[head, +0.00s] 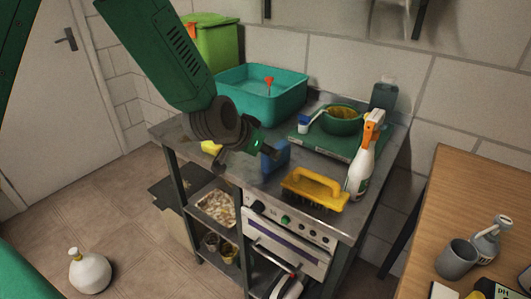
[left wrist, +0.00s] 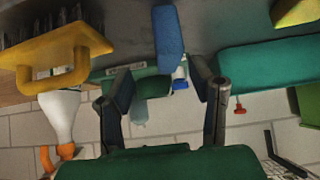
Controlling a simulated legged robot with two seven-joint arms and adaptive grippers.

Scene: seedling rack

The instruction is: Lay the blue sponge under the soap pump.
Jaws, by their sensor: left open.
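The blue sponge (head: 279,157) lies near the front edge of the grey metal counter, partly hidden by my left gripper (head: 248,160). In the left wrist view the blue sponge (left wrist: 168,40) shows just beyond and between the spread fingers of my left gripper (left wrist: 162,85). The gripper is open; whether a finger touches the sponge I cannot tell. A teal bottle (head: 383,94) stands at the back right of the counter; its top is unclear. A grey bottle with a pump-like head (head: 487,243) stands on the wooden table. My right gripper is not in view.
A yellow-handled brush (head: 315,187) and a spray bottle (head: 361,165) stand at the counter's front right. A green board (head: 340,145) bears a green bowl (head: 342,120). A teal basin (head: 262,92) and a yellow block (head: 211,147) are left. A grey mug (head: 456,259) is on the table.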

